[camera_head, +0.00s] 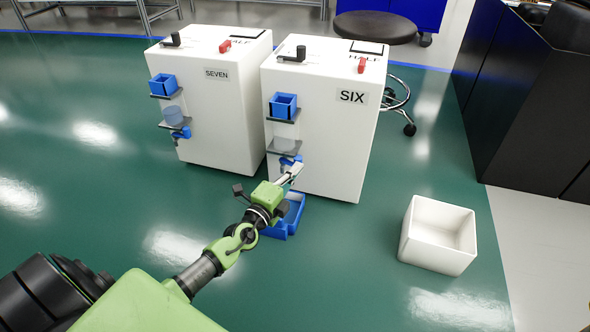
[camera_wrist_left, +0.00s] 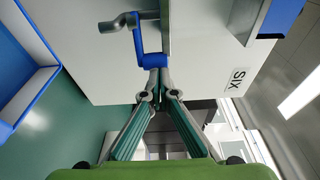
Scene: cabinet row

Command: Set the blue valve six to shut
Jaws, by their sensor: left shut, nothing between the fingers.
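The white cabinet labelled SIX (camera_head: 330,130) carries a blue valve (camera_head: 290,160) low on its front, partly hidden by my left gripper in the head view. In the left wrist view the blue valve (camera_wrist_left: 138,42) is a bent blue piece beside a grey rounded part. My left gripper (camera_head: 292,174) is at the valve, and its fingertips (camera_wrist_left: 158,78) are closed together with nothing between them. The tips sit right at the end of the blue piece; I cannot tell whether they touch it. My right gripper is not in view.
A blue tray (camera_head: 297,212) lies on the floor under the valve, partly behind my arm. A blue open box (camera_head: 283,106) sits higher on the cabinet. Cabinet SEVEN (camera_head: 222,115) stands to the left. A white bin (camera_head: 420,248) stands right; green floor between is clear.

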